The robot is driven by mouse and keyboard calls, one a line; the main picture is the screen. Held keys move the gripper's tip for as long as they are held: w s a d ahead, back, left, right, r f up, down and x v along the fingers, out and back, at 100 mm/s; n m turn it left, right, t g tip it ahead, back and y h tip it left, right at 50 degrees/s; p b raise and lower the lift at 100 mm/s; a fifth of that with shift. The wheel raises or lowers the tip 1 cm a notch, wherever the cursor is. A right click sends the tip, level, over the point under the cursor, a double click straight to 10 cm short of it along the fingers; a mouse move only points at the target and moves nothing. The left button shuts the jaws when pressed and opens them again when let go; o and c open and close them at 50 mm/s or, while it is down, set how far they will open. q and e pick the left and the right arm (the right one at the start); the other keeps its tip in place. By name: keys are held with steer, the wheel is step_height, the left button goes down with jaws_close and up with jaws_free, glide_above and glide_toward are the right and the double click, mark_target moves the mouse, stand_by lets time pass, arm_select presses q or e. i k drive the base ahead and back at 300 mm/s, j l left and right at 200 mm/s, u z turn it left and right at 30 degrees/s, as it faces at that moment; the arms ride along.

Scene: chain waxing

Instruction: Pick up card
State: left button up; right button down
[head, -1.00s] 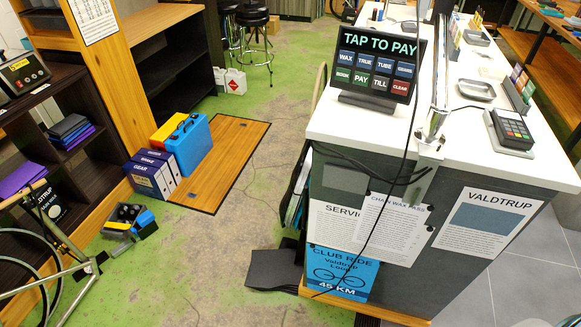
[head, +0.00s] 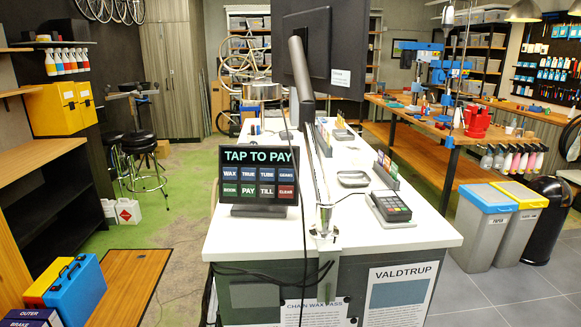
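I cannot make out a single loose card. A white-topped counter (head: 255,240) stands in the middle of the head view. On it are a tap-to-pay screen (head: 259,182) with coloured buttons, a card terminal (head: 391,208) on a grey stand at the right, and a small grey dish (head: 353,179). A rack of small coloured cards or leaflets (head: 386,170) stands behind the terminal; its contents are too small to tell. Neither of my grippers is in view.
A large monitor (head: 322,45) on a silver pole rises from the counter and hides part of its far side. Bins (head: 476,228) stand to the right near a wooden workbench (head: 447,130). A blue case (head: 76,290) is at lower left. Green floor lies open left of the counter.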

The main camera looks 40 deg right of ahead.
mark_target(387, 161)
steer(key=z, duration=1.75)
